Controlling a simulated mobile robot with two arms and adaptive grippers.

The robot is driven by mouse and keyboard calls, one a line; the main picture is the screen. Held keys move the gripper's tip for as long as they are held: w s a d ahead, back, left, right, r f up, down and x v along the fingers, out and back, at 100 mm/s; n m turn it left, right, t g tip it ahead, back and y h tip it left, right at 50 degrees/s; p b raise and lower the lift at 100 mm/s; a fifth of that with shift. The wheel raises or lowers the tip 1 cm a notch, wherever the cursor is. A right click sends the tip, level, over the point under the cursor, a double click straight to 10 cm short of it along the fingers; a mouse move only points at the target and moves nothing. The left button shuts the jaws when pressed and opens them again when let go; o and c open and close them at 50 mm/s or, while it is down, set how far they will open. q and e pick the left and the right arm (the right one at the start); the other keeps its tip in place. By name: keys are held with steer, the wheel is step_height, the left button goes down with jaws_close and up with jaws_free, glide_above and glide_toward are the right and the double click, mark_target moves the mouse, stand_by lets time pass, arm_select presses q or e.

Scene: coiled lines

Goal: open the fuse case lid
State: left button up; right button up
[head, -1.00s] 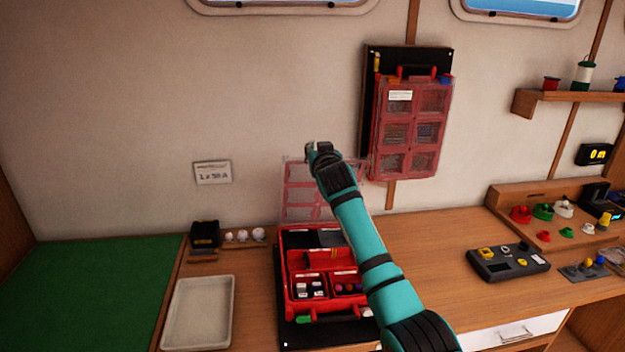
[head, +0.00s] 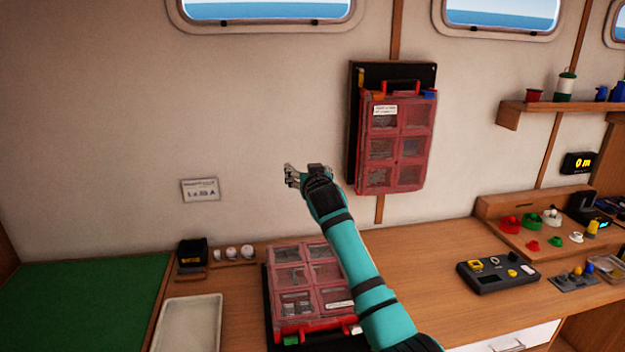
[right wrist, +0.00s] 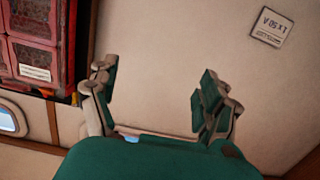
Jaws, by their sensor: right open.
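The red fuse case (head: 312,290) lies on the counter, its clear, red-framed lid down over the compartments. A white label and a green latch (head: 290,341) show at its front edge. My right forearm covers part of its right side. My right gripper (head: 294,177) is in the air above and behind the case, in front of the wall. It is open and empty, its fingers apart in the right wrist view (right wrist: 157,85), and touches nothing. My left gripper is out of view.
A similar red case (head: 397,140) hangs on a black wall board, right of my gripper. A pale tray (head: 187,325) and a green mat (head: 80,305) lie left. A black control box (head: 498,273) stands right. A small card (head: 200,189) is on the wall.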

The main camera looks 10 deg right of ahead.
steer(key=s+r, duration=0.1)
steer(key=s, duration=1)
steer(key=shift+s+r, duration=0.15)
steer(key=shift+s, duration=0.05)
